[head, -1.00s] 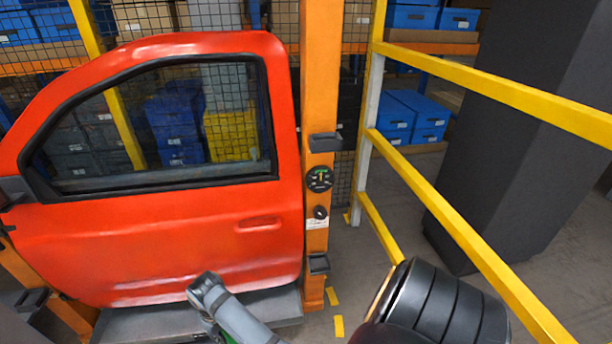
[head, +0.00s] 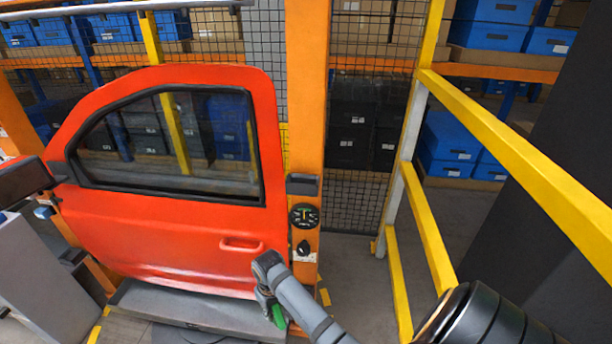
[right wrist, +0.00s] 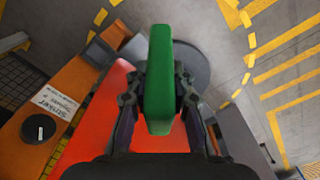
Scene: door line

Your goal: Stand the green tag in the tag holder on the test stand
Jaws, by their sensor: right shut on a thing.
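My right gripper (head: 268,300) is shut on the green tag (head: 279,315), low in front of the red door in the head view. In the right wrist view the tag (right wrist: 160,80) stands out lengthwise between the two fingers (right wrist: 160,100). The lower holder is hidden by my right arm in the head view; a dark bracket (right wrist: 101,54) beside orange shows in the wrist view. My left gripper is out of view.
The red door (head: 170,235) stands left of the post above a grey platform (head: 190,305). Yellow railings (head: 520,150) run along the right. Wire mesh and shelves with blue bins (head: 455,140) are behind. Floor between post and railing is clear.

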